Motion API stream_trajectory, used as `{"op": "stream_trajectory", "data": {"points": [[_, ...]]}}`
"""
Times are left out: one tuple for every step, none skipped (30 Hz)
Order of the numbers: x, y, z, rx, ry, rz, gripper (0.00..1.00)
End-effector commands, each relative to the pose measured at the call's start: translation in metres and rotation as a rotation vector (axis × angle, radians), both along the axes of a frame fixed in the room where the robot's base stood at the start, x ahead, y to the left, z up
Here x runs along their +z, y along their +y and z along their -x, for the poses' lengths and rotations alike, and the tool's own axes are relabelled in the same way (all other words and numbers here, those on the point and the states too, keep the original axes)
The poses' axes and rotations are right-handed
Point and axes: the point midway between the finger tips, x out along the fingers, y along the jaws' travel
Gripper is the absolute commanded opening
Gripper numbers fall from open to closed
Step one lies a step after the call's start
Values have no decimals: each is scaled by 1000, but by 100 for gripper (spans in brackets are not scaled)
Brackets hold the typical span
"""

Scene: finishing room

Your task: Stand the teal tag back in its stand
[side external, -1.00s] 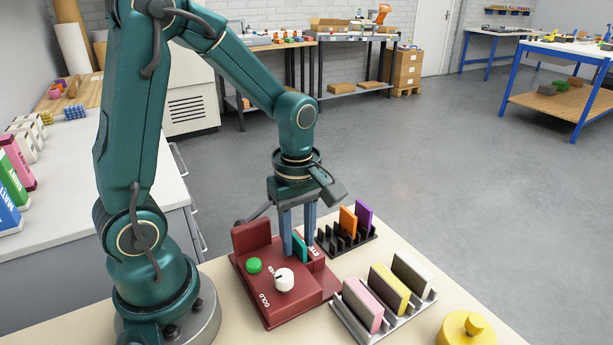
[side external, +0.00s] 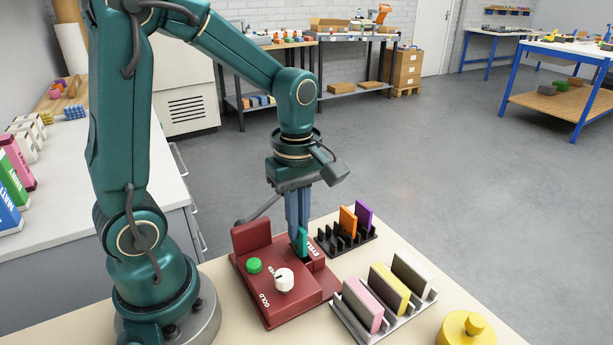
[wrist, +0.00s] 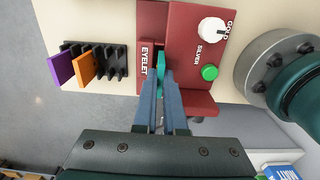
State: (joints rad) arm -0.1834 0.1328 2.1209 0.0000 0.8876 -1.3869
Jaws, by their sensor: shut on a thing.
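The teal tag (side external: 302,241) is upright at the red eyelet machine, between the fingers of my gripper (side external: 299,248). In the wrist view the tag (wrist: 161,62) shows between the fingertips (wrist: 161,82), beside the EYELET lettering. My gripper is shut on it. Whether the tag's lower edge touches the machine is hidden. A black slotted stand (side external: 347,243) behind the machine holds an orange tag (side external: 347,221) and a purple tag (side external: 364,214). Its slots nearer the machine are empty. The stand also shows in the wrist view (wrist: 117,62).
The red machine (side external: 285,309) has a green button (side external: 254,265) and a white knob (side external: 284,280). A grey rack (side external: 376,328) at front right holds pink, yellow and white blocks. A yellow round object (side external: 466,331) stands at the table's front edge.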

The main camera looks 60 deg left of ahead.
Motion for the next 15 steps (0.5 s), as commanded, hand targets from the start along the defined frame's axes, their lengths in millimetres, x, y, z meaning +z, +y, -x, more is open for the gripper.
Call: {"op": "stream_trajectory", "data": {"points": [[4, 0, -1, 0, -4, -1, 0], [7, 0, -1, 0, -4, -1, 0], [10, 0, -1, 0, -3, -1, 0], [12, 0, -1, 0, -4, -1, 0], [14, 0, -1, 0, -3, -1, 0], [17, 0, -1, 0, -4, -1, 0], [20, 0, 0, 0, -3, -1, 0], [22, 0, 0, 0, -3, -1, 0], [25, 0, -1, 0, -4, -1, 0], [27, 0, -1, 0, -3, -1, 0], [30, 0, -1, 0, -4, -1, 0], [32, 0, -1, 0, -3, 0, 0], [35, 0, -1, 0, -4, -1, 0], [37, 0, -1, 0, -3, -1, 0], [39, 0, 0, 0, -2, 0, 0]]}}
